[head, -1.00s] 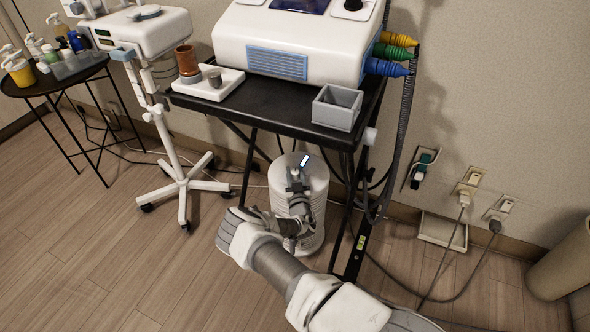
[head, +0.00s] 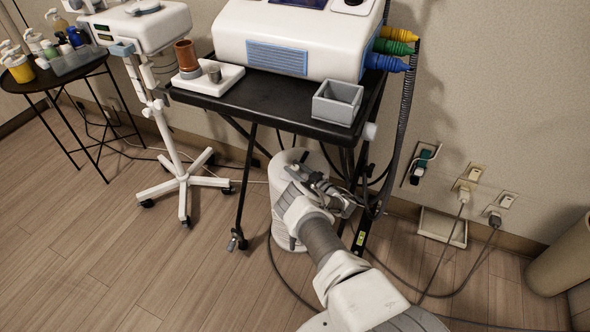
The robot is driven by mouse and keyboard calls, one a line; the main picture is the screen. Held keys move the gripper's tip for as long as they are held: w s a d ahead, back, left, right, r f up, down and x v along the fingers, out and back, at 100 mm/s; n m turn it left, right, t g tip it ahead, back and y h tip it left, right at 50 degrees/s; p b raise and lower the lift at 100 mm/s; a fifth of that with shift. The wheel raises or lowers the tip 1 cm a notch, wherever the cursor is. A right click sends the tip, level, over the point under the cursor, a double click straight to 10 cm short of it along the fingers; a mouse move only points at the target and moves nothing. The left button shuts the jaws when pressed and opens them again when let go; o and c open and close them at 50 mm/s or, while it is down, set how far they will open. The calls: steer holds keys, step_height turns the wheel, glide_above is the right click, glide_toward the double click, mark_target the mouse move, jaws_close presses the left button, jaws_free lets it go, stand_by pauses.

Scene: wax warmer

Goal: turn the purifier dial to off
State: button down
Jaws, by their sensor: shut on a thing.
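The purifier is a white, ribbed cylinder (head: 283,214) on the floor under the black cart. Only its left side and part of its top show, because my arm covers the rest. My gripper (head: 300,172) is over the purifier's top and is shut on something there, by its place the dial. The dial itself is hidden behind my gripper and wrist, so its setting cannot be read.
The black cart (head: 262,98) stands over the purifier, with its legs and hanging cables close to my arm. A grey open box (head: 337,103) is on the cart's front right corner. A white wheeled stand (head: 178,182) is to the left. Wood floor is clear in front.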

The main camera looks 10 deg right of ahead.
stand_by(0.4)
steer(key=shift+c, duration=2.4)
jaws_free()
steer(key=shift+s+d+r+p, duration=0.1)
steer(key=shift+s+d+p, duration=0.25)
steer(key=shift+s, duration=0.1)
steer(key=p+v, duration=0.4)
steer(key=v, duration=1.2)
steer(key=shift+d+p, duration=0.15)
steer(key=shift+p, duration=0.25)
